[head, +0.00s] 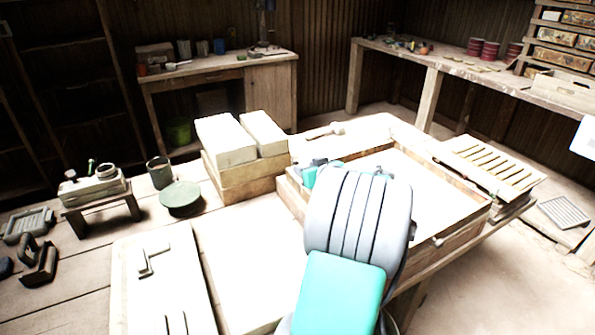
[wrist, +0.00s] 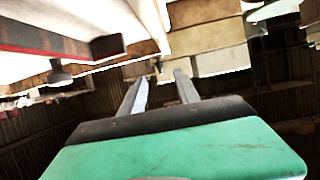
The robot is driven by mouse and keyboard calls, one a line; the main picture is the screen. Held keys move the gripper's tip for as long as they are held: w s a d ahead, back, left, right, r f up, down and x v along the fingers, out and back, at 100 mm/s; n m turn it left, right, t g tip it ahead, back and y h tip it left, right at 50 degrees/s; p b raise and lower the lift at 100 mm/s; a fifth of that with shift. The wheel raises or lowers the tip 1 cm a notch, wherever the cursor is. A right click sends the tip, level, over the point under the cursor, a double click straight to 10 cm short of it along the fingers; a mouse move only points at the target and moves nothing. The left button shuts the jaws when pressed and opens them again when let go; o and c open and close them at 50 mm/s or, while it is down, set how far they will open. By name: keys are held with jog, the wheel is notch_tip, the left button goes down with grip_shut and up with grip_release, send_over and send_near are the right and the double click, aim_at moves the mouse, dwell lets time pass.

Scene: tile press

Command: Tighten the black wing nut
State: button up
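My gripper (wrist: 161,80) shows in the wrist view as a teal body with a black band and two grey fingers. The fingers stand apart with nothing between them. In the head view, my grey and teal arm covers the middle of the wooden frame (head: 465,215) and most of the gripper. I cannot make out the black wing nut for certain. A small dark knob-like piece (wrist: 60,74) shows at the left of the wrist view, below a pale edge with a dark red stripe. It is apart from the fingers, and too blurred to name.
Pale blocks (head: 226,140) stand on wood left of the frame. A slatted rack (head: 497,163) lies at the right. A pale board (head: 165,285) lies at the front left. A green round lid (head: 180,196) and a cup (head: 159,172) stand at the left.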

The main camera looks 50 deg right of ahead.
aim_at(297, 163)
jog(key=x, duration=0.7)
jog(key=shift+w+d+p, duration=0.2)
jog(key=shift+w+p, duration=0.1)
jog(key=shift+p, duration=0.05)
grip_shut()
